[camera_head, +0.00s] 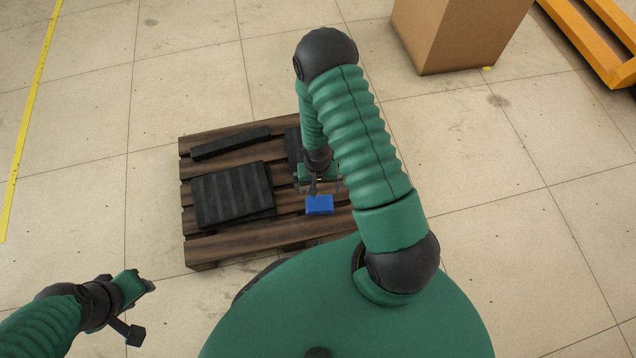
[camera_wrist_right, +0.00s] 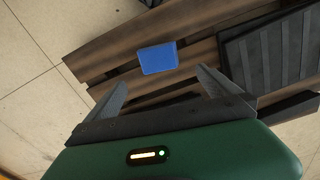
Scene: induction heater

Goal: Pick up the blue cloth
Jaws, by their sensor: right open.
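The blue cloth (camera_head: 319,205) is a small flat rectangle lying on a slat of the brown wooden pallet (camera_head: 222,242). In the right wrist view the cloth (camera_wrist_right: 159,58) lies beyond my fingertips, between their lines and a little left of the middle. My right gripper (camera_head: 318,188) is above the pallet, just behind the cloth in the head view. In the wrist view its fingers (camera_wrist_right: 160,84) are apart with nothing between them.
A black ribbed slab (camera_head: 232,195) and a black bar (camera_head: 230,143) lie on the pallet left of the cloth. A cardboard box (camera_head: 455,35) and an orange frame (camera_head: 590,40) stand at the upper right. Tiled floor around the pallet is mostly clear.

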